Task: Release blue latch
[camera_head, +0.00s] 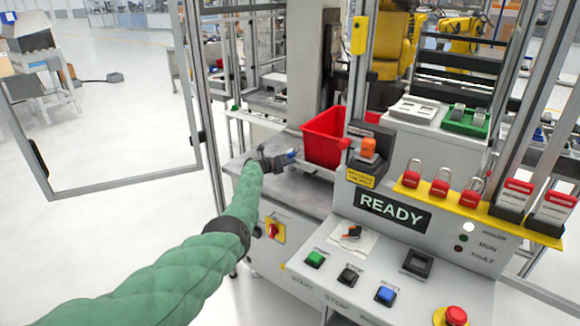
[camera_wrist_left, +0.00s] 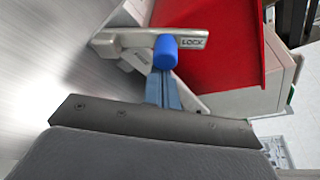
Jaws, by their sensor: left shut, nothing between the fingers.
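The blue latch (camera_wrist_left: 166,50) shows in the left wrist view as a blue rounded knob on a pale metal bracket (camera_wrist_left: 125,42) marked LOCK. In the head view the blue latch (camera_head: 292,155) is a small blue spot at the front left of the red bin. My left gripper (camera_head: 275,162) is shut and empty, right beside the latch above the metal worktop. Whether it touches the latch is hidden. My right gripper is not in view.
The red bin (camera_head: 325,136) stands just behind the latch. The control panel with a READY sign (camera_head: 392,211), buttons and red padlocks (camera_head: 440,182) is to the right. An open framed door (camera_head: 125,190) stands on the left. The metal worktop (camera_head: 300,196) is bare in front.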

